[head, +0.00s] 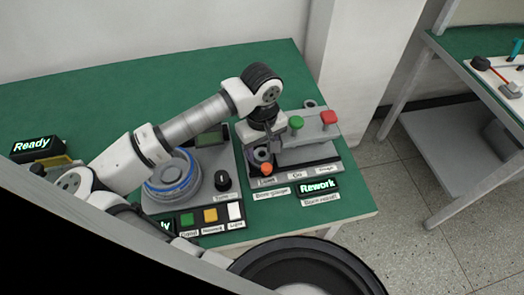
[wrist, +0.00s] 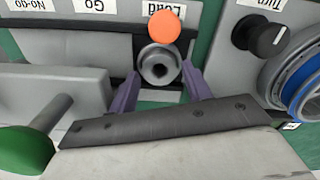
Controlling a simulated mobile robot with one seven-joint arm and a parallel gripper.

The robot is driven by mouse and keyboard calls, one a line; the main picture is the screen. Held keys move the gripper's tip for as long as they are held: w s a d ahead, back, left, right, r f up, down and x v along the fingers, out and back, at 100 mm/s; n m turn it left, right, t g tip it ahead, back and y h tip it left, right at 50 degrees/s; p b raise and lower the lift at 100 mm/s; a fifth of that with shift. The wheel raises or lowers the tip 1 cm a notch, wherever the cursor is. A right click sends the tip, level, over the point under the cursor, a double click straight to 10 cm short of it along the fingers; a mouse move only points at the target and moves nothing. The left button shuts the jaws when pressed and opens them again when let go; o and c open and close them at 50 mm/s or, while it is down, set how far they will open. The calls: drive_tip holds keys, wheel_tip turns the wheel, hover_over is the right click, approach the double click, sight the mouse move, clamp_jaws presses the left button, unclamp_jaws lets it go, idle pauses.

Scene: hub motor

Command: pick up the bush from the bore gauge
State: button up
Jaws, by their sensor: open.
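The bush is a grey metal ring with a dark bore; in the wrist view the bush (wrist: 158,63) sits at the gauge's Load label, just below an orange ball knob. In the head view the bush (head: 262,154) is partly covered by my wrist. The bore gauge (head: 308,154) is a grey station with Load, Go and a third label along its front. My gripper (wrist: 160,78) is open, with one purple finger on each side of the bush. I cannot tell whether the fingers touch it. The fingertips are hard to make out in the head view.
The gauge carries a green knob (head: 296,122) and a red knob (head: 328,116) close to my gripper. Left of it stands a station with a blue ring (head: 172,180) and a black Turn knob (head: 223,181). A Rework sign (head: 318,186) stands in front. The green table's back left is clear.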

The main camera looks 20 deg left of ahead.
drive_tip(key=shift+f, duration=0.45)
drive_tip(key=shift+c, duration=0.3)
drive_tip(key=c, duration=0.8)
drive_tip(key=shift+r, duration=0.1)
